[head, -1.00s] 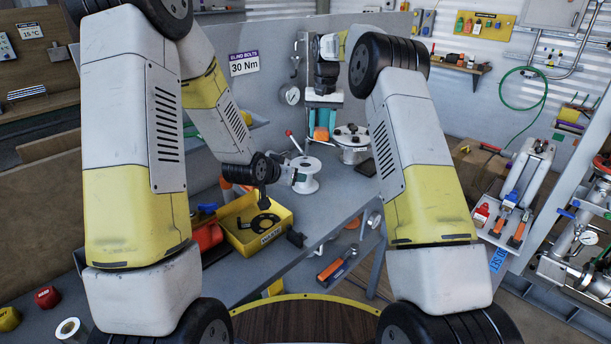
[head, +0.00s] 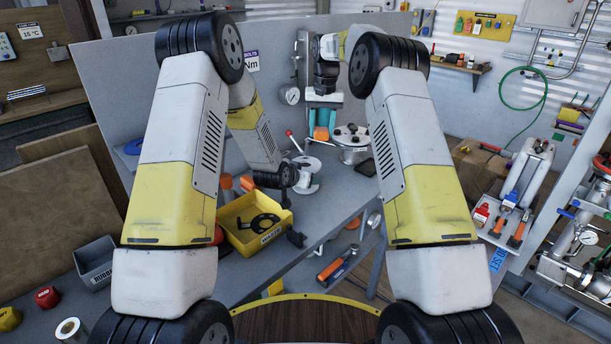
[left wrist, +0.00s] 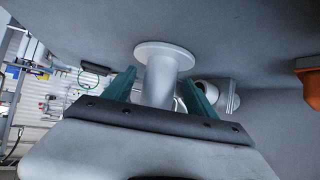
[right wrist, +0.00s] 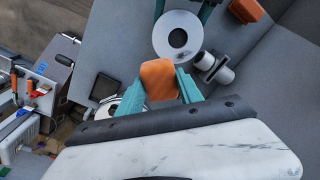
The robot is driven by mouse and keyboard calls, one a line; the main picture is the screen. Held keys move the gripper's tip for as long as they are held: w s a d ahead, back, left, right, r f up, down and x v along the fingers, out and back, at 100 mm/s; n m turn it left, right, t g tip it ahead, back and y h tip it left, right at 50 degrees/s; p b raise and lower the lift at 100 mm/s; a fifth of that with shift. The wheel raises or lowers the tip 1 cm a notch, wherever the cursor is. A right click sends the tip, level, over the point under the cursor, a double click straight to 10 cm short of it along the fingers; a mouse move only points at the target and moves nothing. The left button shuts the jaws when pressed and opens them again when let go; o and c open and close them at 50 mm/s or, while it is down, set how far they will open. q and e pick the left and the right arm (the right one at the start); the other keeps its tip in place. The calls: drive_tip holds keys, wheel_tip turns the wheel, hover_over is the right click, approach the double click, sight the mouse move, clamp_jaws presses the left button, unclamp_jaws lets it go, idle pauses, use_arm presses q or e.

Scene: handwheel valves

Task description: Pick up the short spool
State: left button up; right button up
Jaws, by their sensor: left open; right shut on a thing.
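A white flanged spool (head: 308,163) stands upright on the grey bench; the left wrist view shows its flange and core (left wrist: 165,60), and the right wrist view shows its flange from above (right wrist: 178,30). My left gripper (left wrist: 158,84) is open, with one teal finger on each side of the core; I cannot tell whether they touch it. I cannot tell for sure which is the short one. My right gripper (right wrist: 158,84) is shut on an orange object (right wrist: 157,75) above the bench.
A yellow bin (head: 228,238) with dark parts stands at the bench's front. A white round fixture (head: 352,134) with dark knobs stands behind right, and a flat black object (head: 365,168) lies near it. An orange item (right wrist: 248,10) lies near the spools.

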sight(305, 165)
use_arm(q)
drive_tip(key=shift+w+f, duration=0.15)
drive_tip(key=shift+w, duration=0.05)
clamp_jaws()
drive_tip(key=shift+d+r, duration=0.1)
drive_tip(key=shift+r, duration=0.1)
drive_tip(key=shift+s+d+r, duration=0.1)
drive_tip(key=shift+r, duration=0.15)
drive_tip(key=r, duration=0.6)
drive_tip(key=shift+s+d+r, duration=0.25)
drive_tip(key=s+d, duration=1.3)
drive_tip(key=w+a, duration=0.4)
drive_tip(key=w+a+f, duration=0.1)
drive_tip(key=w+a, duration=0.4)
drive_tip(key=w+a+f, duration=0.1)
drive_tip(key=w+a, duration=0.3)
drive_tip(key=shift+w+a+f, duration=0.15)
drive_tip(key=shift+w+a, duration=0.2)
drive_tip(key=shift+a, duration=0.05)
